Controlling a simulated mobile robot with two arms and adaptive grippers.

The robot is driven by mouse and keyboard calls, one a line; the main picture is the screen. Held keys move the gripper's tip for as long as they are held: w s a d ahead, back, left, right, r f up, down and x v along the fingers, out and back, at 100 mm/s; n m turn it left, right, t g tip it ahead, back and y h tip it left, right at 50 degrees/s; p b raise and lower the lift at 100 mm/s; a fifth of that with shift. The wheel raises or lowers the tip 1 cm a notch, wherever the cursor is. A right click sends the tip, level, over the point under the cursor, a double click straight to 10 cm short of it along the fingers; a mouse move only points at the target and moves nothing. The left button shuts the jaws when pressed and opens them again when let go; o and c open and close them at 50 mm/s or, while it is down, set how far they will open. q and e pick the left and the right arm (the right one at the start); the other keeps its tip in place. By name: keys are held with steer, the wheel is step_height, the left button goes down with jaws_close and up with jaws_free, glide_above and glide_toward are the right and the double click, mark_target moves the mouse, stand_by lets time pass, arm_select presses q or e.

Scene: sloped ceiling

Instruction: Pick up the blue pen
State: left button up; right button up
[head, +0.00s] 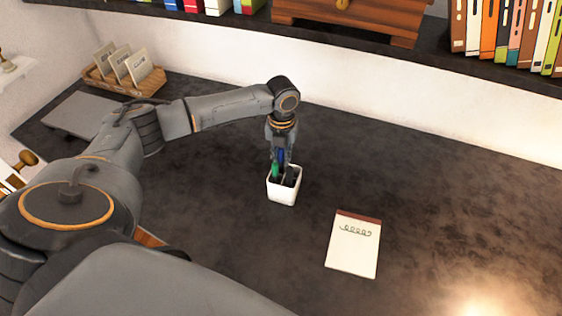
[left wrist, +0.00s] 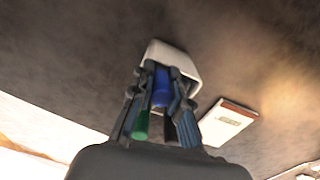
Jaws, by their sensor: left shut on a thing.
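The blue pen (head: 281,157) stands in a white square pen cup (head: 284,190) on the dark desk. In the left wrist view the blue pen (left wrist: 161,88) shows between my fingers, with the white cup (left wrist: 172,57) behind it. A green pen (head: 275,170) and a dark pen stand in the same cup; the green pen also shows in the left wrist view (left wrist: 141,125). My left gripper (head: 281,160) points down at the cup opening and is shut on the blue pen. Its fingertips are partly hidden among the pens. My right gripper is not in view.
A notepad (head: 354,245) lies right of the cup. A wooden letter holder (head: 125,75) and a flat grey laptop-like slab (head: 88,114) are at the left. A shelf with books (head: 505,30) runs along the back. The desk's right side is clear.

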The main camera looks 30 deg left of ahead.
arm_select(q)
steer(key=shift+r, duration=0.15)
step_height(320, 180, up, 10)
steer(key=shift+f+b, duration=0.1)
steer(key=shift+b, duration=0.95)
